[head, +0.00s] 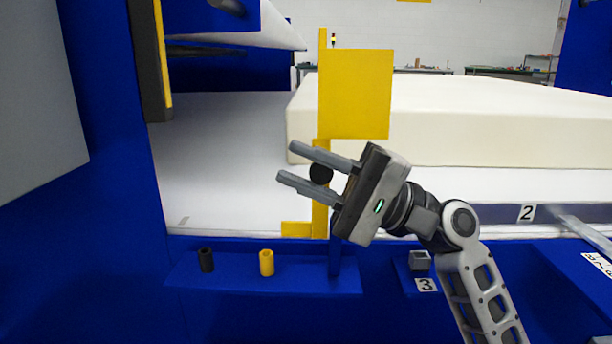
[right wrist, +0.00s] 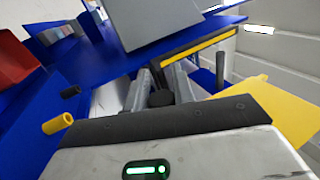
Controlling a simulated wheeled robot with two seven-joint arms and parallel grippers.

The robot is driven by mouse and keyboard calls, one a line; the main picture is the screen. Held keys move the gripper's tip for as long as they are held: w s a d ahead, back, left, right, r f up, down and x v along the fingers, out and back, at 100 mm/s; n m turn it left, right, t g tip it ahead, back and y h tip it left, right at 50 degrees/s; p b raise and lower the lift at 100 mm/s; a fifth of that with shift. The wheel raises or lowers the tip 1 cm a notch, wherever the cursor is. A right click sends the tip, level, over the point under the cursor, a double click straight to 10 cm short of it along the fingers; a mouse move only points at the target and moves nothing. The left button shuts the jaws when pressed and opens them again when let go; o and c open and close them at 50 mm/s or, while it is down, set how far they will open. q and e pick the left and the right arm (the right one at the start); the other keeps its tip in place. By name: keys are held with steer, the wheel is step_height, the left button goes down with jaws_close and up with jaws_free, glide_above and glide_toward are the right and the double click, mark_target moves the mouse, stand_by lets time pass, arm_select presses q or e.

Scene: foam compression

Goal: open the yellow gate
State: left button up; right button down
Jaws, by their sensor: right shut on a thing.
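The yellow gate (head: 355,95) stands as an upright panel on a yellow post in front of the white foam block, in the middle of the head view. In the right wrist view a yellow panel (right wrist: 278,108) shows at the right. A round black knob (head: 320,174) sits by the post, below the panel. My right gripper (head: 296,162) has its two fingers on either side of the knob and is shut on it. In the right wrist view the dark knob (right wrist: 161,97) lies between the fingers. My left gripper is not in view.
A blue ledge (head: 225,279) in front holds a black peg (head: 206,260) and a yellow peg (head: 267,262). The foam block (head: 450,115) lies on the white bed behind the gate. A blue wall (head: 105,200) stands at the left. The white bed left of the gate is clear.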

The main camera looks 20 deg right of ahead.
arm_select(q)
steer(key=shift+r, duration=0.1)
arm_select(e)
steer(key=shift+f, duration=0.15)
steer(key=c, duration=1.1)
jaws_free()
steer(key=shift+c, duration=0.2)
arm_select(q)
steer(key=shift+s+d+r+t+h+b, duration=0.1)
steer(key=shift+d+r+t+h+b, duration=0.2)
steer(key=shift+b, duration=0.35)
arm_select(e)
steer(key=v, duration=1.6)
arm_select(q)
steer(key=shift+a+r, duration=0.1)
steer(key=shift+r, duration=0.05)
